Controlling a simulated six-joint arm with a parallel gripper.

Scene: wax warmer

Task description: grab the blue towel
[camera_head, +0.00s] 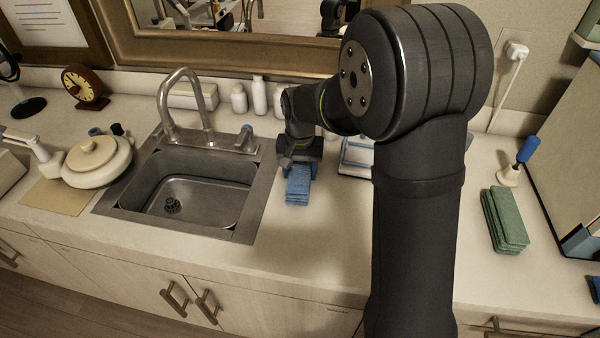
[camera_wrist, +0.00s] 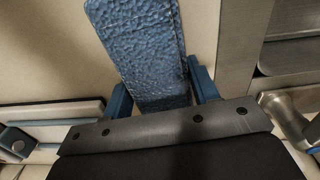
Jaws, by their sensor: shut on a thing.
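The blue towel (camera_head: 297,190) lies folded on the counter just right of the sink. In the wrist view the towel (camera_wrist: 145,50) has a textured blue surface and extends away from between the two blue fingers. My gripper (camera_head: 299,168) points down at the towel's far end in the head view. In the wrist view my gripper (camera_wrist: 162,98) has one finger on each side of the towel and is shut on it. The towel's far end is hidden by my gripper. I cannot tell whether the towel is lifted off the counter.
The sink (camera_head: 187,190) with its faucet (camera_head: 185,105) is close on the left. A white tray (camera_head: 357,152) stands close on the right, partly behind my arm. Green towels (camera_head: 505,219) lie farther right. Several white bottles (camera_head: 259,95) stand behind. The counter in front is clear.

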